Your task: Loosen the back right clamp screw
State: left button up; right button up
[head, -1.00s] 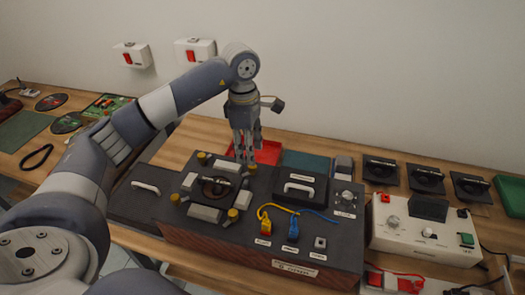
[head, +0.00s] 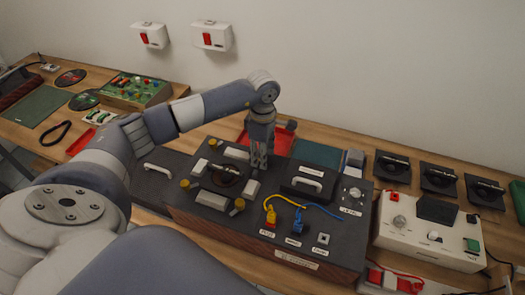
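The dark fixture box (head: 222,226) sits on the wooden table in the head view. Yellow clamp screws show at its back left (head: 212,142), front left (head: 185,184) and front right (head: 240,204), around a round black part (head: 226,176) with grey clamp blocks. My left gripper (head: 260,166) points down at the back right corner of this group. The back right clamp screw is hidden behind its fingers. The fingers look close together, but I cannot tell whether they are shut or around the screw. My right gripper is not in view.
A black lid with a handle (head: 304,185), yellow and blue plugs with cables, and a knob are right of the clamps. A red tray (head: 284,140) is behind my gripper. A white control box (head: 428,236) stands right. The wall is behind.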

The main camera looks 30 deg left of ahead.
pick_arm(q)
jog(key=shift+f, duration=0.2)
jog(key=shift+c, duration=0.5)
grip_shut()
jog(key=shift+n, duration=0.3)
jog(key=shift+n+b, duration=0.5)
jog(key=shift+b, duration=0.1)
jog(key=n+b, duration=0.1)
jog(key=n, duration=0.2)
jog(key=shift+b, duration=0.4)
jog(key=n+b, duration=0.2)
jog(key=n, duration=0.3)
jog(key=n+b, duration=0.1)
jog(key=n, duration=0.5)
jog(key=n+b, duration=0.1)
jog(key=n, duration=0.2)
jog(key=shift+r, duration=0.1)
jog(key=shift+w+n, duration=0.1)
jog(key=shift+n, duration=1.5)
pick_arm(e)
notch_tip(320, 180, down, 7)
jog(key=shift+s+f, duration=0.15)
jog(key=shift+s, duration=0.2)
